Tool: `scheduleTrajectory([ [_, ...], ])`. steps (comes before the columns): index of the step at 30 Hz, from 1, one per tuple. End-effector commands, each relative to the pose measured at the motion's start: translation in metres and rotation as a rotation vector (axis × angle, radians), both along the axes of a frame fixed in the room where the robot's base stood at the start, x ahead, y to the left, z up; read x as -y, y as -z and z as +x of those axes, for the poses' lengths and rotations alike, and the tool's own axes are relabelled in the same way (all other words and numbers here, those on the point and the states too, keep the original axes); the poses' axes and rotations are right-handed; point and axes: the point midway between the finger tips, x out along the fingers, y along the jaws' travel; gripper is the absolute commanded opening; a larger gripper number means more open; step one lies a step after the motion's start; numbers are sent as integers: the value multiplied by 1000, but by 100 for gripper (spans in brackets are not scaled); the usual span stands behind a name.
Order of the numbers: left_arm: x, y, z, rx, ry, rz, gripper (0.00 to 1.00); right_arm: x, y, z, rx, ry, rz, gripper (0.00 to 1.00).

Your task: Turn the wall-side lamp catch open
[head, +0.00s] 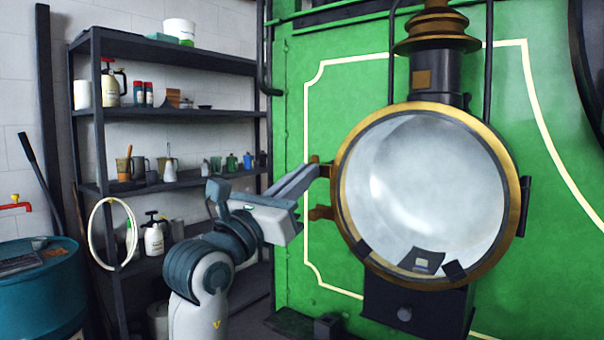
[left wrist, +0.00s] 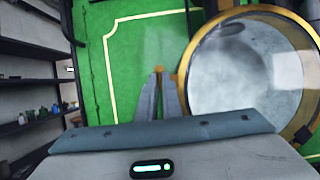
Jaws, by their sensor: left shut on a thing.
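The large round lamp (head: 425,195) has a brass rim and a pale glass, and it stands against the green tram side. On its left, wall-facing edge a small brass catch (head: 325,170) sticks out from the rim. A second brass piece (head: 320,213) sticks out below it. My left gripper (head: 314,170) reaches in from the left and is shut on the upper catch. In the left wrist view the two fingers stand on either side of the brass catch (left wrist: 158,71), left of the lamp rim (left wrist: 190,60). The fingers partly hide the catch. My right gripper is out of view.
A dark shelf rack (head: 170,112) with bottles, mugs and tins stands against the wall at left. A blue drum (head: 40,295) stands at the lower left. A dark box (head: 415,305) sits under the lamp, and a black chimney (head: 437,75) rises above it.

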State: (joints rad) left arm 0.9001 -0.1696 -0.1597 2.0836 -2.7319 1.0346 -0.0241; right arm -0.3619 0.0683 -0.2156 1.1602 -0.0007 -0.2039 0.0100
Motion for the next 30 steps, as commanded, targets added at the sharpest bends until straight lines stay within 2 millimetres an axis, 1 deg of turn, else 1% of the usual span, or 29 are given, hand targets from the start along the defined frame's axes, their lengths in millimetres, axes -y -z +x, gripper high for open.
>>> scheduleTrajectory([
  [1,-2,-4,-1,8,-3,-6,0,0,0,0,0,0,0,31],
  [7,-2,-4,-1,8,-3,-4,0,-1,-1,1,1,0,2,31],
  [9,-2,-3,-1,7,-3,-4,20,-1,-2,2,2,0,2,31],
  [10,-2,-3,-1,6,-3,-3,25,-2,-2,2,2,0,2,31],
  [18,0,-1,0,2,0,0,25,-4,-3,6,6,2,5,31],
  [22,-2,1,-2,3,0,1,25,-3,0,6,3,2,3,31],
  [26,-6,5,-8,2,-1,1,25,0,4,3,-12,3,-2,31],
  [30,-15,12,-21,3,0,1,25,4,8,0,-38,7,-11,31],
])
